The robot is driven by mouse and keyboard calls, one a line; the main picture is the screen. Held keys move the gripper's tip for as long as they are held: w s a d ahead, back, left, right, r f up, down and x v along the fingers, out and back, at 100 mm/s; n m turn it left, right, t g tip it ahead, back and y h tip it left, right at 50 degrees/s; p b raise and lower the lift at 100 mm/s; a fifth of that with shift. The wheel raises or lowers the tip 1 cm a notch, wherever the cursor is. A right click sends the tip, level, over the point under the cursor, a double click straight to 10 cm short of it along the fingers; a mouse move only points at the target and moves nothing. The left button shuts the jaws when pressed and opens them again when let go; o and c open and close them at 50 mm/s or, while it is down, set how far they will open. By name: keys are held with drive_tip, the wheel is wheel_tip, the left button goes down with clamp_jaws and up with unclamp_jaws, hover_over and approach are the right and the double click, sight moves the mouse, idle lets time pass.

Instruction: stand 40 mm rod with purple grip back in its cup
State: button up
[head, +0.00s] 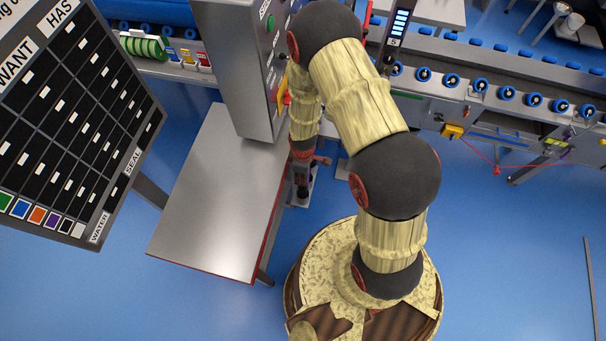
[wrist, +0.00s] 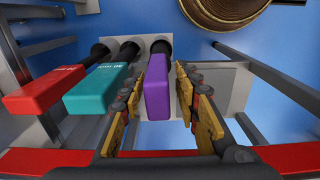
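The rod with the purple grip (wrist: 157,95) is in the middle of the wrist view, its far end meeting a black round part at a grey plate (wrist: 208,90). I cannot tell whether that part is its cup or how deep the rod sits. My gripper (wrist: 162,82) has one finger on each side of the purple grip, with a visible gap on the right, so it looks open around it. In the head view my gripper (head: 302,180) points down beside the steel table and is small; the purple grip cannot be made out there.
A teal-grip rod (wrist: 98,90) and a red-grip rod (wrist: 45,90) stand close to the left of the purple one. A red bar (wrist: 60,160) crosses near the gripper. The steel table (head: 220,190), a grey cabinet (head: 235,65) and a status board (head: 75,110) are nearby.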

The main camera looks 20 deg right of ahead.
drive_tip(key=shift+o, duration=0.5)
drive_tip(key=shift+r, duration=0.1)
wheel_tip(320, 180, up, 12)
drive_tip(key=shift+f, duration=0.1)
idle(0.8)
